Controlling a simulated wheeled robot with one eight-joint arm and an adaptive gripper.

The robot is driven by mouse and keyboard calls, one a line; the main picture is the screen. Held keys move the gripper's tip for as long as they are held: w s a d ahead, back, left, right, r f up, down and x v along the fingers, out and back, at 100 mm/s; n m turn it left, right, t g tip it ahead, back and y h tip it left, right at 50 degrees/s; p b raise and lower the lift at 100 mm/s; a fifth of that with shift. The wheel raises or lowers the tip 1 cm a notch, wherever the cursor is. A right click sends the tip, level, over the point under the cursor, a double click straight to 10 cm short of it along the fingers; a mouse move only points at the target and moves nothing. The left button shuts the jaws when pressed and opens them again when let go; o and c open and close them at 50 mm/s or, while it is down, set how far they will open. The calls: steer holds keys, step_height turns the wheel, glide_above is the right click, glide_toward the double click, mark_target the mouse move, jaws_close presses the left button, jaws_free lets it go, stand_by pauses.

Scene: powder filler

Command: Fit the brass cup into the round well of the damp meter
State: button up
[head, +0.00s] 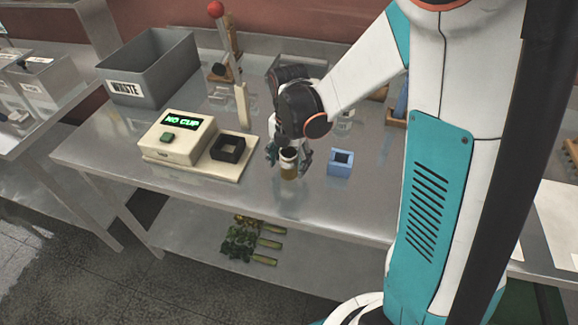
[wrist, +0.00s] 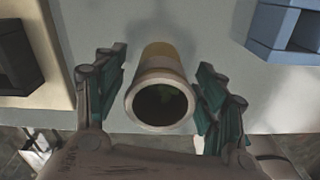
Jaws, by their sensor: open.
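The brass cup (head: 289,165) stands on the steel table, brass-coloured with a pale rim band.
A blue block (head: 340,163) with a square opening stands close right of the cup. A lever with a red knob (head: 216,9) rises behind the meter. A grey waste bin (head: 150,75) is at the back left. The table front is clear.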

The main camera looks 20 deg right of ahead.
steer(key=shift+f, duration=0.95)
steer(key=shift+r, duration=0.1)
steer(key=c, duration=1.2)
